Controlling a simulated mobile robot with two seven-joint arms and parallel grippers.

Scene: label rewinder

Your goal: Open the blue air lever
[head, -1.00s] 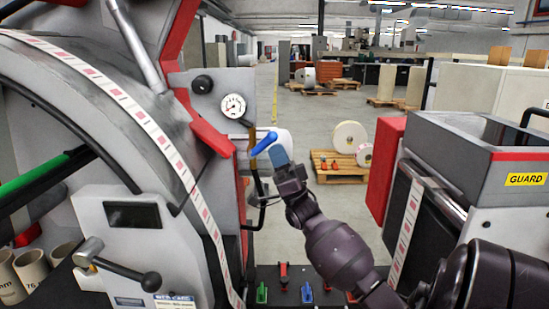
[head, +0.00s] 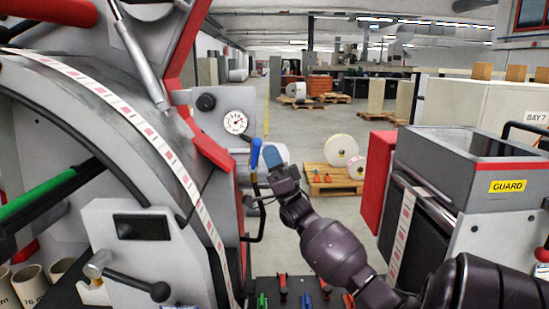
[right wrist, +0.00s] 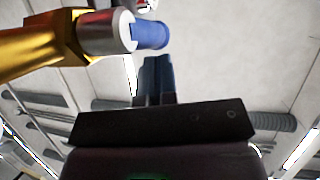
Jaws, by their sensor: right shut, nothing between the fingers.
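The blue air lever (head: 256,153) is near the pressure gauge (head: 235,122) in the head view, its blue handle close to upright. In the right wrist view the blue handle (right wrist: 152,36) shows end-on beside a silver collar (right wrist: 106,32) and a brass valve body (right wrist: 40,42). My right gripper (head: 272,152) is just right of the handle, its fingers shut with nothing between them. In the right wrist view the shut fingertips (right wrist: 156,60) lie just below the handle; I cannot tell whether they touch it. My left gripper is not in view.
The rewinder's grey curved guard (head: 120,105) with the label strip fills the left. A red-trimmed grey machine box (head: 470,170) marked GUARD stands at right. Several small coloured levers, including a green one (head: 262,302), sit at bottom centre. Floor behind is partly open, with pallets.

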